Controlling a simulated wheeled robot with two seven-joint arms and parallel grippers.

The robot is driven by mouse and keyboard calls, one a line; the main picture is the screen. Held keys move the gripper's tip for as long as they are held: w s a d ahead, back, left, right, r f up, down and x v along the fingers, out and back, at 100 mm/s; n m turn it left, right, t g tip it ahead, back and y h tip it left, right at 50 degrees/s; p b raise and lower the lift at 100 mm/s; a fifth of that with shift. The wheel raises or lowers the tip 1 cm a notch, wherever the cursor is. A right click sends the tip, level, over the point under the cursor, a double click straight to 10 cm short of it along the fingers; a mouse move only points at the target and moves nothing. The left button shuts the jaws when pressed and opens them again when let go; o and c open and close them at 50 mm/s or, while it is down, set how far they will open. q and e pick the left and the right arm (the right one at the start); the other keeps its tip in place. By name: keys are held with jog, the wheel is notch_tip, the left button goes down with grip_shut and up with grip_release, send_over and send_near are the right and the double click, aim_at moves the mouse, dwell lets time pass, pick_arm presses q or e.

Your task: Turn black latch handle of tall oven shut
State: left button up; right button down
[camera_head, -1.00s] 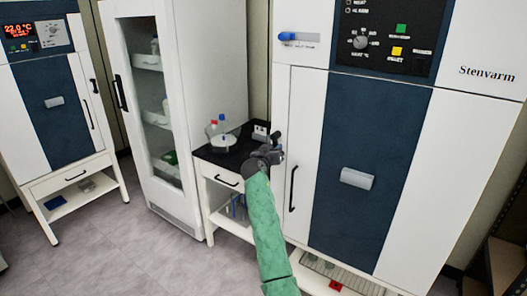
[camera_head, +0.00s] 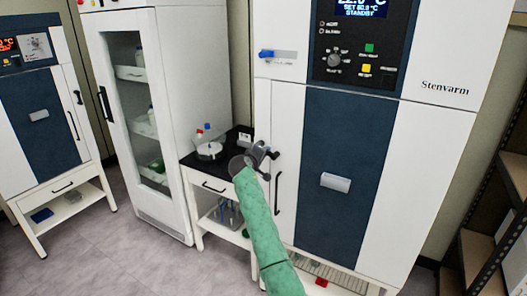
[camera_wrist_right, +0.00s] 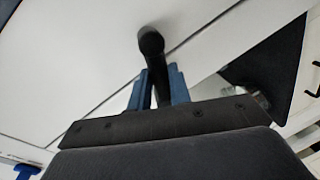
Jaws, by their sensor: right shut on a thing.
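The tall oven (camera_head: 440,140) is white with a dark blue front panel and stands right of centre in the head view. Its door looks closed or nearly so. My right gripper (camera_head: 264,154) is at the left edge of its door, above the vertical bar handle. In the right wrist view, the blue fingers (camera_wrist_right: 158,90) are shut on the black latch handle (camera_wrist_right: 150,42), whose rounded end sticks up past them. In the head view my gripper and wrist mostly hide the latch, so its exact angle is hard to tell. My left gripper is not in view.
A vertical black bar handle (camera_head: 278,193) is just below my gripper. A low table with a black top (camera_head: 228,160) holds bottles beside the oven. A glass-door cabinet (camera_head: 180,60) and a smaller oven (camera_head: 45,125) stand further left. A shelf rack (camera_head: 490,215) is at the right.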

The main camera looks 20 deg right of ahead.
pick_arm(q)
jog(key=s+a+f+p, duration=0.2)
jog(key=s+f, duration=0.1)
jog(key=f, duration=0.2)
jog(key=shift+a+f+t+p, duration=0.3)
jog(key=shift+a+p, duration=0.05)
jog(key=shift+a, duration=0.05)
pick_arm(e)
jog(key=shift+r+n+g+h, duration=0.2)
jog(key=shift+r+n, duration=0.25)
jog(key=shift+n, duration=0.45)
jog(key=shift+r+n+g+h, duration=0.15)
jog(key=shift+r+n, duration=0.3)
jog(key=shift+n, duration=0.45)
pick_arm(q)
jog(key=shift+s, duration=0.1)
pick_arm(e)
jog(key=c, duration=1.3)
grip_release()
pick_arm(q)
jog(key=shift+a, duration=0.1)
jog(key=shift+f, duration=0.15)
pick_arm(e)
jog(key=shift+s+a+f, duration=0.1)
